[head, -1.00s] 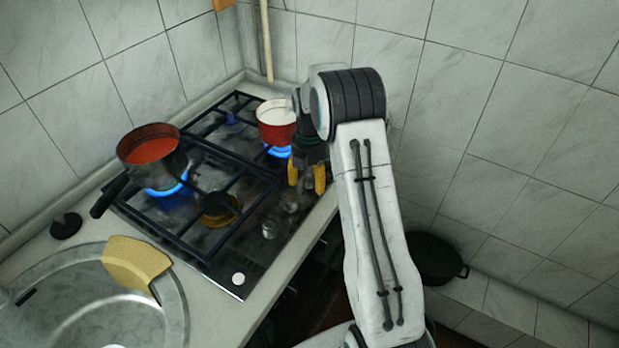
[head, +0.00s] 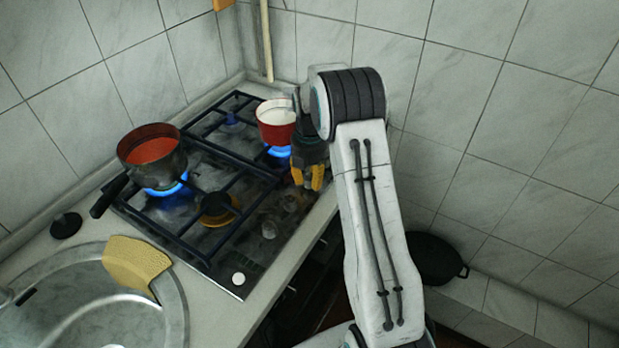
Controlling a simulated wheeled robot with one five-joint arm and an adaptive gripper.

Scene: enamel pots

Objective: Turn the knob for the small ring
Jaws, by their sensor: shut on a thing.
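My gripper (head: 308,184) points down at the right edge of the hob (head: 226,282). Its yellow fingertips are close together, shut on a knob that they hide. Two dull metal knobs (head: 291,203) (head: 269,230) and a white knob (head: 238,279) show in a row along the edge nearer me. A blue flame (head: 278,151) burns under a small red pot (head: 273,134) of white liquid. Another blue flame (head: 166,189) burns under a dark saucepan (head: 172,169) with red contents. The front burner (head: 219,209) and the far-left burner (head: 233,117) show no flame.
The saucepan's black handle (head: 108,196) sticks out toward the counter. A steel sink (head: 172,290) with a yellow sponge cloth (head: 136,262) on its rim lies at front left. A black lidded pot (head: 436,259) stands low at right. Tiled walls close the back and right.

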